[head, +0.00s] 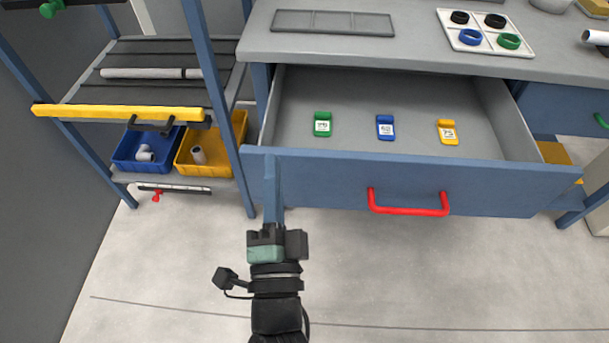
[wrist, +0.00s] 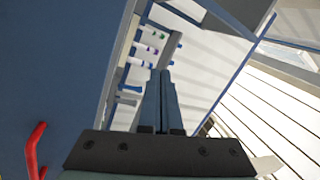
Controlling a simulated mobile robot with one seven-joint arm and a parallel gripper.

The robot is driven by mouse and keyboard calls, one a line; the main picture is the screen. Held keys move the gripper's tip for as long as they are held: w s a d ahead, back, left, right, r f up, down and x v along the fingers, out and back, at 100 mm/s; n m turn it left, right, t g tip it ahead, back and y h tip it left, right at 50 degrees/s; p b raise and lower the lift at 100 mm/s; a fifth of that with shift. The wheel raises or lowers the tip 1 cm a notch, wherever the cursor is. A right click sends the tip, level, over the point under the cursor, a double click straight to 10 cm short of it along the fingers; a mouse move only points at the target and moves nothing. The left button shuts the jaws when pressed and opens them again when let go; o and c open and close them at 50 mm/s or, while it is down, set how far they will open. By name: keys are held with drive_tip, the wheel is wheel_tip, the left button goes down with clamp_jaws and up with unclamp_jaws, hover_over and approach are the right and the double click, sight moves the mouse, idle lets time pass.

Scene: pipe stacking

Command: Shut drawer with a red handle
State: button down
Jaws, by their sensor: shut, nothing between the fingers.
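The blue drawer (head: 320,184) with a red handle (head: 408,204) stands pulled out below the grey worktop. Inside it lie a green tag (head: 322,124), a blue tag (head: 385,127) and a yellow tag (head: 447,131). My gripper (head: 273,190) is shut and empty. It overlaps the left part of the drawer front in the head view, left of the handle. I cannot tell whether it touches the front. In the wrist view the shut fingers (wrist: 160,100) point up the picture, with the blue drawer front (wrist: 60,70) filling the left side and the red handle (wrist: 35,150) at lower left.
The worktop (head: 340,45) carries a grey tray (head: 333,22) and a white plate with several coloured rings (head: 485,32). A blue-framed rack at left holds a pipe (head: 150,73), a blue bin (head: 142,162) and a yellow bin (head: 212,150). The floor in front is clear.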

sight(307, 178)
drive_tip(key=s+d+f+m+g+h+p, duration=0.1)
drive_tip(key=s+d+f+m, duration=0.15)
drive_tip(key=s+f, duration=0.3)
drive_tip(key=s+d+f+m+g+h+p, duration=0.1)
drive_tip(key=s+d+f+m+g+h, duration=0.1)
drive_tip(key=s+f+m, duration=0.3)
drive_tip(key=shift+n, duration=0.95)
drive_tip(key=w, duration=1)
drive_tip(key=w+f, duration=0.1)
drive_tip(key=w, duration=0.4)
drive_tip(key=shift+w+a+f, duration=0.1)
drive_tip(key=shift+w+a, duration=0.05)
drive_tip(key=shift+w, duration=0.05)
